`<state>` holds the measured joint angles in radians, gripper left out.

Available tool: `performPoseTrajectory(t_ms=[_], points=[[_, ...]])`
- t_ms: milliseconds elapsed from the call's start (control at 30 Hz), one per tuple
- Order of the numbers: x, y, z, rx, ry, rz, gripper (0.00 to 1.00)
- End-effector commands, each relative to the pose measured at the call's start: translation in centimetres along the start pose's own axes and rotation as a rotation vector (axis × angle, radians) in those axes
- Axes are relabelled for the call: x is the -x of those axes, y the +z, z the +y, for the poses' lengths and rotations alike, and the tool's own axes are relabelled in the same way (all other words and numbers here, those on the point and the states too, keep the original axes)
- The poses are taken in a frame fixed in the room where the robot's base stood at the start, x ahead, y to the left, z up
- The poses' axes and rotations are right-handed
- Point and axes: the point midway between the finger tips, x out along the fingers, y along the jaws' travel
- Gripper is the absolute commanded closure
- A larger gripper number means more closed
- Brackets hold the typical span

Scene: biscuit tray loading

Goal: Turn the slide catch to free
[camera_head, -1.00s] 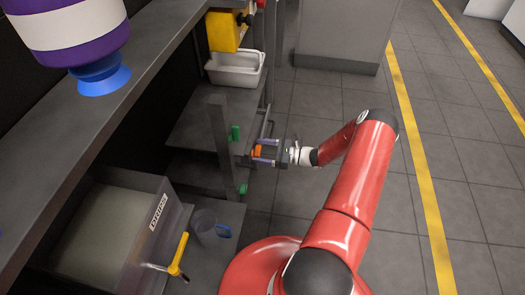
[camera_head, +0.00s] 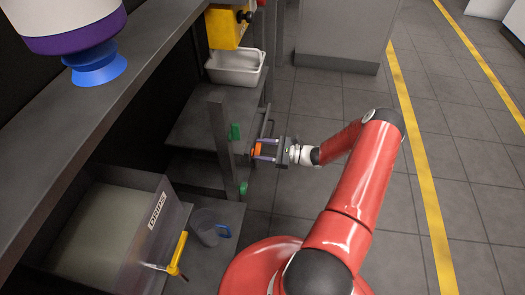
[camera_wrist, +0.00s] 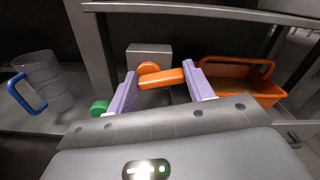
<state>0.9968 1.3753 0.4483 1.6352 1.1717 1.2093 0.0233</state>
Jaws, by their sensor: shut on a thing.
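The slide catch (camera_wrist: 162,78) is an orange lever on a round orange hub, mounted on a grey block (camera_wrist: 150,54) in the wrist view. The lever sticks out to the right of the hub and tilts slightly. My gripper (camera_wrist: 160,70) has its two pale purple fingers either side of it and is shut on the lever. In the head view my gripper (camera_head: 266,149) reaches in from the right to the orange catch (camera_head: 257,148) beside the rack post. The lever's far side is hidden.
An orange tray (camera_wrist: 255,86) sits right of the catch. Floor to the right is clear.

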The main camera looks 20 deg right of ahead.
Motion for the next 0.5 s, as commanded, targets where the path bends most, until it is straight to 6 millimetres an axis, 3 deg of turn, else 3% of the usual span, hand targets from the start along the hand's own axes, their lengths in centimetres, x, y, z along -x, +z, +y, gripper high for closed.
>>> performPoseTrajectory(t_ms=[500], points=[[0.07, 0.57, 0.54, 0.491, 0.0, 0.0, 0.71]])
